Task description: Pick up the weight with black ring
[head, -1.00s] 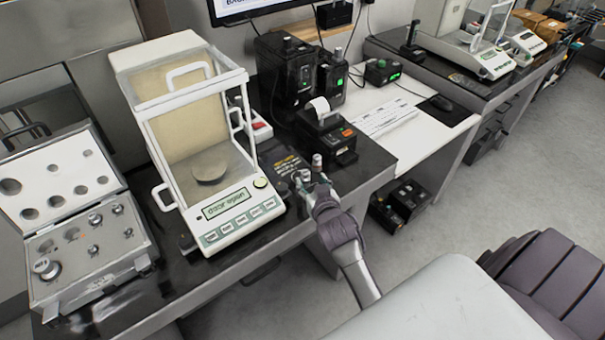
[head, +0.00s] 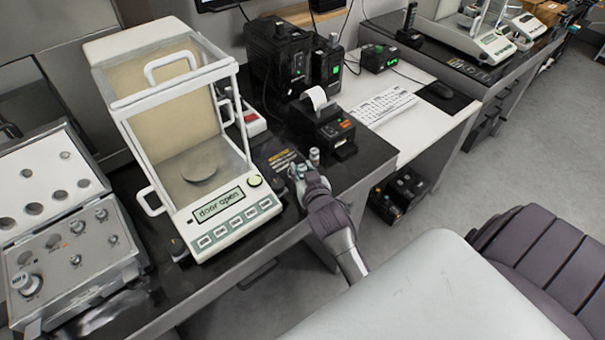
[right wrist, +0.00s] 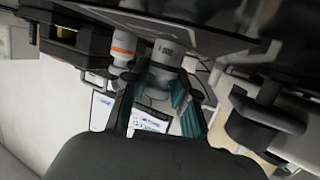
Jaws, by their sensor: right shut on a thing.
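My right gripper (head: 301,174) is at the front edge of the dark table, right of the balance. In the head view a small upright weight (head: 314,156) shows just beyond the gripper. The fingers hide most of the held weight there. My left gripper is not in view.
The balance (head: 230,215) reads "door open" and has a glass chamber. A case of weights (head: 90,255) lies at the left. A small printer (head: 330,133) stands behind the gripper. A white desk (head: 425,122) with a keyboard (head: 386,106) is to the right.

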